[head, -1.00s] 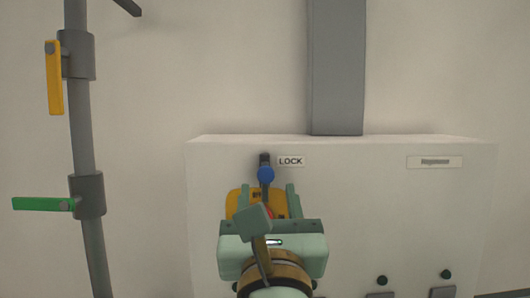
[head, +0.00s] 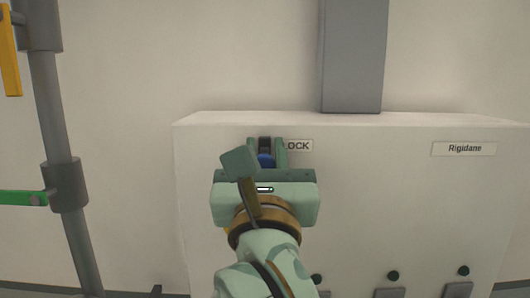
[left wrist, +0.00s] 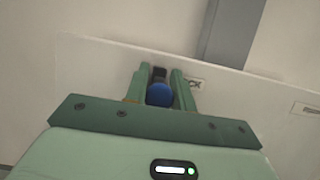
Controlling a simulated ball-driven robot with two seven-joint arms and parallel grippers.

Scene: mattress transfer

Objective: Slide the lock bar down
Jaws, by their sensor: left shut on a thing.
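The lock bar's blue knob (head: 265,161) sits at a dark upright slot (head: 265,143) on the front of a white cabinet, beside the partly covered LOCK label (head: 301,146). My left gripper (head: 266,151) has its two green fingers on either side of the knob and is shut on it. The left wrist view also shows the blue knob (left wrist: 159,95) between the fingers, with the dark slot just above. The lower part of the slot is hidden behind my gripper. My right gripper is not in view.
The white cabinet (head: 400,210) has a Rigidane label (head: 464,149) and several dark green knobs low down. A grey duct (head: 353,60) rises behind it. At left, a grey pipe (head: 55,120) carries a yellow handle (head: 10,60) and a green handle (head: 20,198).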

